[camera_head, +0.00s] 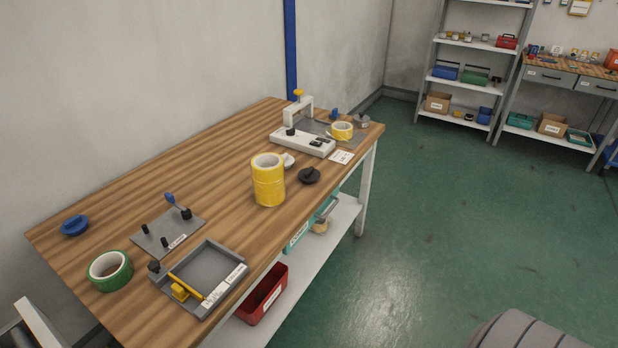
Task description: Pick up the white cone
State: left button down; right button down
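The white cone (288,160) is a small pale piece on the wooden table (215,165), just behind and right of a stack of yellow tape rolls (269,185). The stack hides part of it, so its full shape cannot be made out. A black knobbed disc (309,176) lies to its right, towards the table's front edge. Neither of my grippers is in view.
A green tape roll (110,270), grey plate (168,232), grey tray (205,275) and blue disc (75,225) occupy the near left. The table's back middle is clear.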

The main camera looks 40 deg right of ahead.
aim_at(288, 160)
jog(key=z, duration=2.2)
jog(key=i, duration=2.2)
jog(key=u, duration=2.05)
